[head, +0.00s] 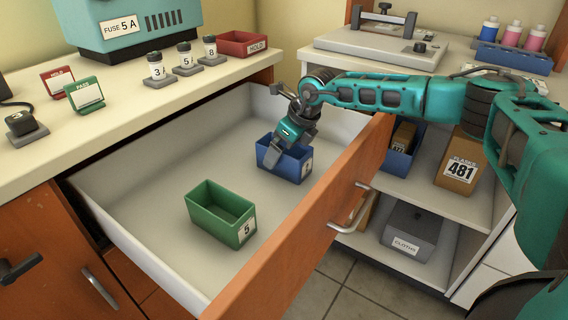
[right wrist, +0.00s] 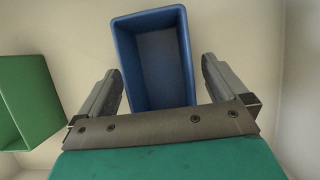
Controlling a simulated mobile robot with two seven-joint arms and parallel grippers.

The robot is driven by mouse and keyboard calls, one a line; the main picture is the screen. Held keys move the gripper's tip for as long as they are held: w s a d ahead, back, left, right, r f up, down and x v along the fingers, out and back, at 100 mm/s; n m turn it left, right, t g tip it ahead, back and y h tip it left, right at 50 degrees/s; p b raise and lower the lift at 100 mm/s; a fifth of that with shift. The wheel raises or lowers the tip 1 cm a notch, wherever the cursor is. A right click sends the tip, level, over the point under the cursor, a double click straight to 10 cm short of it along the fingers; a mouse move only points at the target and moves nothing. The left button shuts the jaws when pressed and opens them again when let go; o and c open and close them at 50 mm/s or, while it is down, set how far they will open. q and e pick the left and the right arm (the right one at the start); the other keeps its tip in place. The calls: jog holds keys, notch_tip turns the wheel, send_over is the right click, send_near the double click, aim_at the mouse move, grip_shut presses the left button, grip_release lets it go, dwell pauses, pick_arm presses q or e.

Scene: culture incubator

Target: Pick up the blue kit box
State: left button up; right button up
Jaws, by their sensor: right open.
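The blue kit box (head: 291,165) stands upright in the open drawer, toward its far right side. It is open-topped with a white label on its front face. My right gripper (head: 277,154) is over the blue box, pointing down. In the right wrist view the blue box (right wrist: 155,55) lies between the two fingers of the open gripper (right wrist: 160,80), with a gap on each side. The box looks empty there. Part of it is hidden by the gripper in the head view. My left gripper is not in view.
A green box (head: 221,214) labelled 5 stands nearer in the drawer (head: 150,187); it also shows in the right wrist view (right wrist: 28,100). The drawer's wooden front (head: 300,232) rises on the right. Shelves (head: 440,197) with boxes stand beyond. The counter (head: 130,95) holds several bottles.

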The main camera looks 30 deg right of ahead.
jog(key=shift+f, duration=0.25)
dwell(0.5)
jog(key=shift+c, duration=0.5)
jog(key=c, duration=1)
